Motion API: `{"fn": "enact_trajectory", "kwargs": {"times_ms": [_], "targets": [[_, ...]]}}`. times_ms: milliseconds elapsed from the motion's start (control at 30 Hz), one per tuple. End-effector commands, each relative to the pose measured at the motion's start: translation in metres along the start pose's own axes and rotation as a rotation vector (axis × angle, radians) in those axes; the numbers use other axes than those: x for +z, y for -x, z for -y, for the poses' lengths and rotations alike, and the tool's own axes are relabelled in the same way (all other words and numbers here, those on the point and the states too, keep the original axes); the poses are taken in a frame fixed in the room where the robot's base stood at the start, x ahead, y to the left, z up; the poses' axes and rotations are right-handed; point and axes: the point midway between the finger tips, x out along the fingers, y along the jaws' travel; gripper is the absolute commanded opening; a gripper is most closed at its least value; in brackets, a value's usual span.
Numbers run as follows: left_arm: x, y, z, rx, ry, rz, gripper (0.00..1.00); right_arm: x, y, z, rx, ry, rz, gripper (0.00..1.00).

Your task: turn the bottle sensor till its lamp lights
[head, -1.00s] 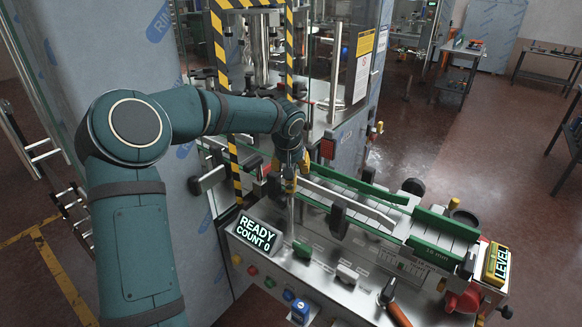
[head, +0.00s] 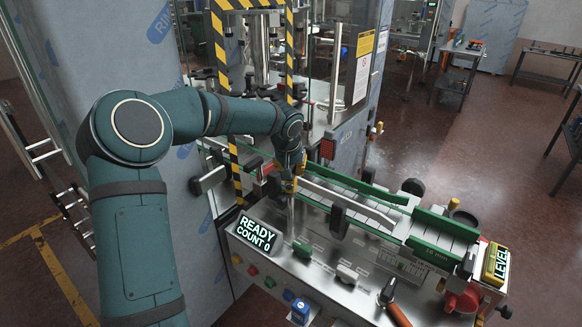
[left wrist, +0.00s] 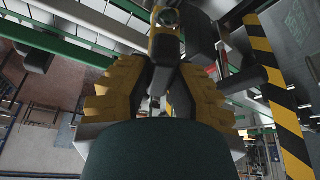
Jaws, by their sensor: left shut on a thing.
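My left gripper (head: 291,182) reaches in over the machine deck, pointing down at the left end of the conveyor, above a thin shiny post (head: 291,213). In the left wrist view its yellow, ridged fingers (left wrist: 166,68) close from both sides on a small yellow and dark body with a round end, which I take to be the bottle sensor (left wrist: 166,40). The fingers and wrist hide much of the sensor in the head view. I cannot make out a lit lamp on it. My right gripper is not in view.
The display (head: 257,233) reads READY COUNT 0. The green-edged conveyor (head: 385,213) runs right to a yellow LEVEL box (head: 496,264). A striped yellow-black post (head: 234,170) and a black knob (head: 208,179) stand close left of the gripper. An orange-handled lever (head: 396,304) is at the front.

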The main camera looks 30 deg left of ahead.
Motion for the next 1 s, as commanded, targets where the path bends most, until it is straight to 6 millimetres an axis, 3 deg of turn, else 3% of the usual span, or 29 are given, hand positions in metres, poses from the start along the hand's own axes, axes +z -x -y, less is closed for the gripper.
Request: {"fn": "enact_trajectory", "kwargs": {"times_ms": [500, 1000], "targets": [[0.001, -0.001, 0.001, 0.139, -0.333, 0.004, 0.0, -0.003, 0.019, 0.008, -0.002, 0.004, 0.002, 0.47], [0.001, -0.002, 0.001, 0.164, -0.394, 0.003, 0.0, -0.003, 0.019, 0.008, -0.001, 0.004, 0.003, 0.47]]}}
